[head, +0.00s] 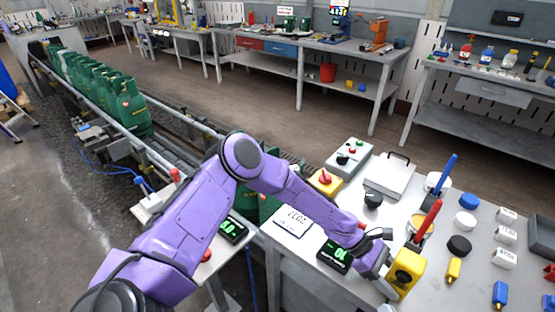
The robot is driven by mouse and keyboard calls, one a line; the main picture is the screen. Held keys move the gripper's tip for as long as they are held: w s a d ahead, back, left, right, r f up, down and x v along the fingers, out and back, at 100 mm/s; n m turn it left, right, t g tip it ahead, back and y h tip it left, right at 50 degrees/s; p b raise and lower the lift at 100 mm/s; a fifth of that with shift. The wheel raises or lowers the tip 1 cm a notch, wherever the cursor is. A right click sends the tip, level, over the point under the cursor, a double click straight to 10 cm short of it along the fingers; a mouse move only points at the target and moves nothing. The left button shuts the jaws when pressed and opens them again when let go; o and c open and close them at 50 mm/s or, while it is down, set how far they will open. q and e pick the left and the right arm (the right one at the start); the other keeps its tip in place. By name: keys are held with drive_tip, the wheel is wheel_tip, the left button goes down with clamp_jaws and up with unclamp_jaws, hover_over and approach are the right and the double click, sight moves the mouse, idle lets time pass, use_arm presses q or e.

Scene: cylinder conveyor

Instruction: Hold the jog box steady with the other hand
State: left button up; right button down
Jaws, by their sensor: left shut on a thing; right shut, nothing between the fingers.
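My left arm reaches across the worktable from the left. Its gripper (385,247) is low over the front of the table, at a small yellow box with a round dark part (407,270). It is shut on this box, which I take for the jog box; the exact grip is partly hidden by the gripper itself. The box appears slightly tilted. A grey control box (349,157) with red, green and black controls stands farther back, apart from the gripper. My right gripper is not in view.
The worktable (487,262) also holds a red-knobbed yellow box (325,182), a scale (390,175), a digital display (334,255), and upright red (428,220) and blue (446,174) sticks close by. Green cylinders (131,108) line the conveyor at left.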

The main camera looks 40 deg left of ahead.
idle(0.3)
use_arm(q)
drive_tip(key=o, duration=1.2)
drive_tip(key=shift+o, duration=0.2)
drive_tip(key=v, duration=1.2)
